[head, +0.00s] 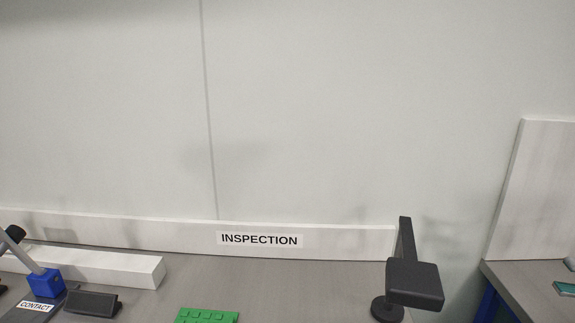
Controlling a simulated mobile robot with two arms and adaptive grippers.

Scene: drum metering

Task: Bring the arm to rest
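I cannot make out either of my grippers in the head view. No arm of mine can be clearly recognised. A small dark piece (570,263) is cut off by the right edge above the right-hand table, and I cannot tell what it is. Whether my grippers hold anything is not shown.
The grey bench (270,280) bears an INSPECTION sign (260,239), a black stand (415,283), a green board (207,316), a blue block (46,283) with a rod, a CONTACT label (35,306) and a black block (92,303). A separate table (530,285) holds a teal item (565,288).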

